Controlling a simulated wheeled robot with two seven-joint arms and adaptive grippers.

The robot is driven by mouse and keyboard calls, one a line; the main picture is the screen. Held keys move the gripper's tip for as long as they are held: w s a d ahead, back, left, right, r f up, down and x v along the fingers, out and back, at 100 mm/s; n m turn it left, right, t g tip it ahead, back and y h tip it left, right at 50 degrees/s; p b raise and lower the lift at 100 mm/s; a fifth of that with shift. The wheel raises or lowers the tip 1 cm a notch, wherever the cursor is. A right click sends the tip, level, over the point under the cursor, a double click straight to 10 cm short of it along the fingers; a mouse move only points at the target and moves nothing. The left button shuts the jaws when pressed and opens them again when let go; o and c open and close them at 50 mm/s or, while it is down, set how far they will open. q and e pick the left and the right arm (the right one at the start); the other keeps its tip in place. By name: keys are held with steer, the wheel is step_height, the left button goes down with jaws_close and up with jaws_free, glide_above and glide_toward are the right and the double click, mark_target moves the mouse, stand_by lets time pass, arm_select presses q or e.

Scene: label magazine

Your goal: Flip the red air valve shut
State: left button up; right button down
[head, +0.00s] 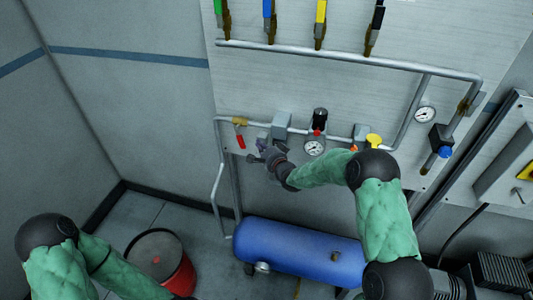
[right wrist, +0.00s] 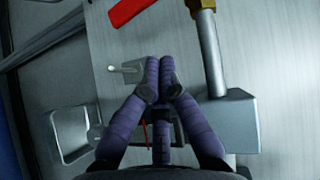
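The red air valve's handle (head: 240,135) hangs down from the pipe at the left of the wall panel. In the right wrist view a red lever (right wrist: 128,10) is at the top edge, partly cut off. My right gripper (head: 262,150) is to the right of and slightly below the red handle, apart from it. In the right wrist view its two fingertips (right wrist: 159,72) lie side by side, with nothing visible held between them. A small grey bracket (right wrist: 126,69) is just left of the fingertips. My left gripper is not in view; only its arm shows at lower left.
A grey box (head: 281,124), a gauge (head: 314,148) and a yellow knob (head: 374,140) sit along the pipe to the right. A blue tank (head: 295,245) lies below the panel. A red drum (head: 160,260) stands on the floor at left.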

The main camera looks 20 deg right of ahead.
mark_target(241, 142)
steer(key=shift+w+a+f, duration=0.3)
steer(key=shift+w+a, duration=0.4)
steer(key=shift+a, duration=0.15)
steer(key=shift+w+a+f, duration=0.25)
steer(key=shift+w+a, duration=0.45)
steer(key=shift+a, duration=0.15)
steer(key=shift+b, duration=0.35)
steer(key=shift+w+a+f+m+t+b, duration=0.45)
steer(key=shift+a+f+b, duration=0.25)
steer(key=shift+b, duration=1.8)
